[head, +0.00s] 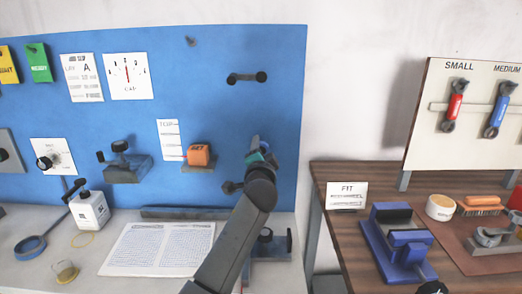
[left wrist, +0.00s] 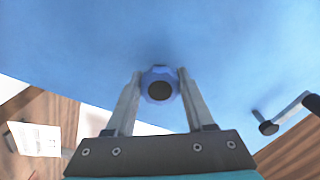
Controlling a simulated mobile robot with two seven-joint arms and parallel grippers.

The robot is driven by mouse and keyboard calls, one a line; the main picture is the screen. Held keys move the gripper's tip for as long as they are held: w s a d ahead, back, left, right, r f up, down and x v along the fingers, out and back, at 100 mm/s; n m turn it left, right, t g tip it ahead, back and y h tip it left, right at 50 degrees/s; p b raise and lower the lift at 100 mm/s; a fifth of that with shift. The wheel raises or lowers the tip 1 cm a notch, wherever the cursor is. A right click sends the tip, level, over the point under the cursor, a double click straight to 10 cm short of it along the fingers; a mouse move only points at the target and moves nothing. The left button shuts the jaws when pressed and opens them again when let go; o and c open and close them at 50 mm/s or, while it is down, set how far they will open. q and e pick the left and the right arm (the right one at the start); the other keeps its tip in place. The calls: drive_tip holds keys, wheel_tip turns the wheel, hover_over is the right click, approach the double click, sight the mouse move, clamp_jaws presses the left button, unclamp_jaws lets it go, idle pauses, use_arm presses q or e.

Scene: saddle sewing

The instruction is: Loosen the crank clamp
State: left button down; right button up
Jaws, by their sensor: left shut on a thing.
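My left gripper (head: 257,152) is at the lower right part of the blue panel, its fingertips partly hidden by my wrist in the head view. In the left wrist view, its two fingers (left wrist: 160,88) are shut on a round, bluish knob (left wrist: 160,84) with a dark centre, in front of the blue surface. I cannot tell whether this knob belongs to the crank clamp. A dark crank handle with a knobbed end (left wrist: 286,115) shows at the right of that view, apart from the fingers. In the head view, a dark knob (head: 232,187) sticks out left of my arm. My right gripper is not in view.
The blue panel (head: 220,50) carries a dark two-knobbed bar (head: 247,77), an orange block (head: 199,155) and a dark clamp (head: 125,165). An open book (head: 158,247) lies below. A brown table (head: 345,225) with a blue fixture (head: 398,240) stands at the right.

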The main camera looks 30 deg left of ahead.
use_arm(q)
drive_tip(key=shift+c, duration=1.3)
unclamp_jaws()
drive_tip(key=shift+s+d, duration=0.1)
drive_tip(key=p+v, duration=0.1)
drive_tip(key=v, duration=1.4)
drive_tip(key=shift+f, duration=0.1)
